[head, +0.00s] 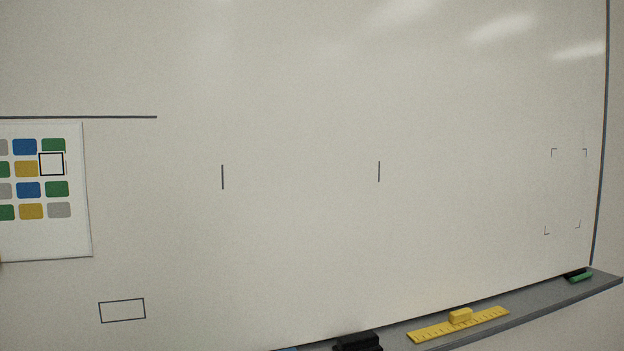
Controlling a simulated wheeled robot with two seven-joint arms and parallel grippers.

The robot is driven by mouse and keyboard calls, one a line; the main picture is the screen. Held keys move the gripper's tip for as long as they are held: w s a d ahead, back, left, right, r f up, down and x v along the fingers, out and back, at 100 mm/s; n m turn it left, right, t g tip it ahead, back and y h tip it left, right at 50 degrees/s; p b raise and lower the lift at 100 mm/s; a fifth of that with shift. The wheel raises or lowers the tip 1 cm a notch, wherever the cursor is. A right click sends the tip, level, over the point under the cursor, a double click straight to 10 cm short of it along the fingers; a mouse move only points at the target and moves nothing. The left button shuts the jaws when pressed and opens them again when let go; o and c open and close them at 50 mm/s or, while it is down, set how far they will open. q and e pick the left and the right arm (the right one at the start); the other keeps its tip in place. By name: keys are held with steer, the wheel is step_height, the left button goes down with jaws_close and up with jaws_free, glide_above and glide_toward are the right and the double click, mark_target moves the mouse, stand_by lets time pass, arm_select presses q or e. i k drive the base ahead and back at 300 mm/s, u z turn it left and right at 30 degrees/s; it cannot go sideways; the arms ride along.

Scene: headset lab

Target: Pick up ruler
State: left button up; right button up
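The yellow ruler (432,329) lies on the grey tray along the bottom edge of the whiteboard, at the lower right of the head view. It has dark tick marks and a raised yellow block-like grip (460,315) at its middle. It lies along the tray, its right end farther up in the picture. Neither of my grippers shows in the head view, and nothing is seen touching the ruler.
The grey tray (540,307) also bears a black object (358,342), cut off by the bottom edge, and a green-and-black item (580,277) near its right end. The whiteboard (300,230) carries drawn marks. A sheet with coloured blocks (70,238) hangs at left.

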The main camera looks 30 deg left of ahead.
mark_target(462, 318)
steer(key=z, duration=1.1)
steer(key=i, duration=1.2)
steer(key=u, duration=1.5)
